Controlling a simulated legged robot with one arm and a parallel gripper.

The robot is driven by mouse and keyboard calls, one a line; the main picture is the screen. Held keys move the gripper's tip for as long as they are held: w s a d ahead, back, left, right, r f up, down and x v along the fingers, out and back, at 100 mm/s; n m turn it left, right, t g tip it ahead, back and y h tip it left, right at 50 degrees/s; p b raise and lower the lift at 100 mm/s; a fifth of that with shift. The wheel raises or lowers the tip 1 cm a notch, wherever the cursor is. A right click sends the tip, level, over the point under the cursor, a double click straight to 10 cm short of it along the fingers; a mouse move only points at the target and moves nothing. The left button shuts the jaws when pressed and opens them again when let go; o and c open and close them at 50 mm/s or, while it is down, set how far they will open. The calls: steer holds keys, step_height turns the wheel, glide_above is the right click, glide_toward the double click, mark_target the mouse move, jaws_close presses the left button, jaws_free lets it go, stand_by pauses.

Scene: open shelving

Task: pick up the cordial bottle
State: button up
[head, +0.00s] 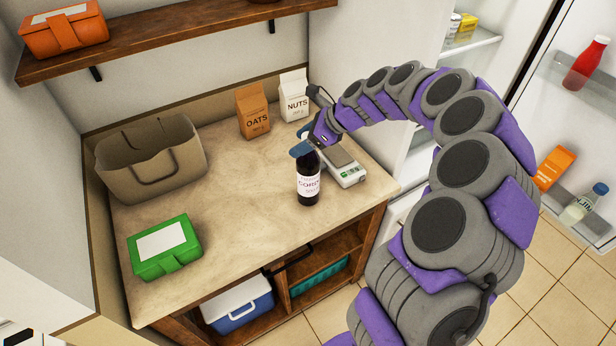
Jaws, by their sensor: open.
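The cordial bottle (308,184) is dark with a white label and stands upright on the counter, right of its middle. My gripper (303,147) is at the top of the bottle, with its blue fingertips by the neck. It is open. The fingers hide the bottle's cap and upper neck, and I cannot tell whether they touch it.
A scale (346,171) stands just right of the bottle. An oats bag (253,112) and a nuts bag (293,97) stand behind. A beige basket (184,150) and a green box (165,248) are at left. The counter (240,217) is clear between them.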

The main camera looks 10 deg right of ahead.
steer(key=shift+d, duration=0.1)
jaws_close()
stand_by(0.3)
stand_by(0.9)
